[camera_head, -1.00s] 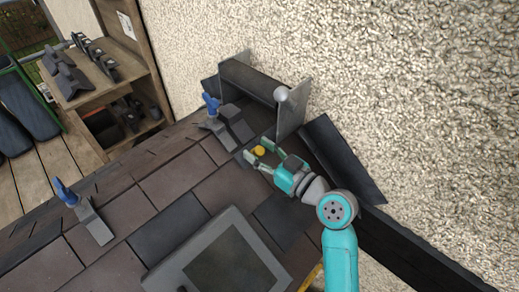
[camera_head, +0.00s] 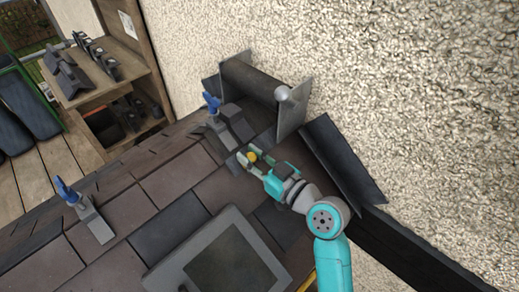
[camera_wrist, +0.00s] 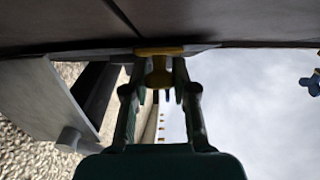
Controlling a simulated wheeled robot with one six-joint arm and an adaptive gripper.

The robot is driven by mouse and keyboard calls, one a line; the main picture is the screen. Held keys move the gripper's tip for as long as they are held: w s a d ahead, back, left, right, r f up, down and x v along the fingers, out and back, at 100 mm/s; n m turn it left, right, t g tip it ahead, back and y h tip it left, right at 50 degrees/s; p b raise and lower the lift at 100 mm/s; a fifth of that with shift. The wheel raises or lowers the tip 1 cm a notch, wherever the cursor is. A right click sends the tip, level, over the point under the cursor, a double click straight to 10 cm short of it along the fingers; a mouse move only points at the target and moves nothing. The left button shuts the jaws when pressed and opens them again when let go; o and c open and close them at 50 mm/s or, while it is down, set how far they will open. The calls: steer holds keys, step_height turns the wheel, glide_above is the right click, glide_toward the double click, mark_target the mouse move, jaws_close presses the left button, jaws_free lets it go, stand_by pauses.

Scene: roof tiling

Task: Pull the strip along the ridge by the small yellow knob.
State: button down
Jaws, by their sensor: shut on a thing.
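The small yellow knob (camera_head: 252,157) is on the roof just below the dark roll (camera_head: 252,80), which sits between two grey end plates. My gripper (camera_head: 249,160) has its two fingers around the knob, shut on it. In the wrist view the knob (camera_wrist: 160,73) stands between the fingertips (camera_wrist: 158,80), under a yellow bar at the edge of a dark surface. Dark material lies beneath the knob in the head view; where the strip ends and the slates begin is hard to tell.
Another blue-handled clamp (camera_head: 85,208) is at the lower left. A roof window (camera_head: 222,260) lies below; a rough wall (camera_head: 400,90) rises at right.

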steer(key=s+a, duration=0.4)
steer(key=shift+s+a, duration=0.3)
steer(key=shift+s, duration=0.05)
steer(key=c, duration=0.9)
jaws_free()
steer(key=shift+c, duration=0.2)
steer(key=v, duration=1.2)
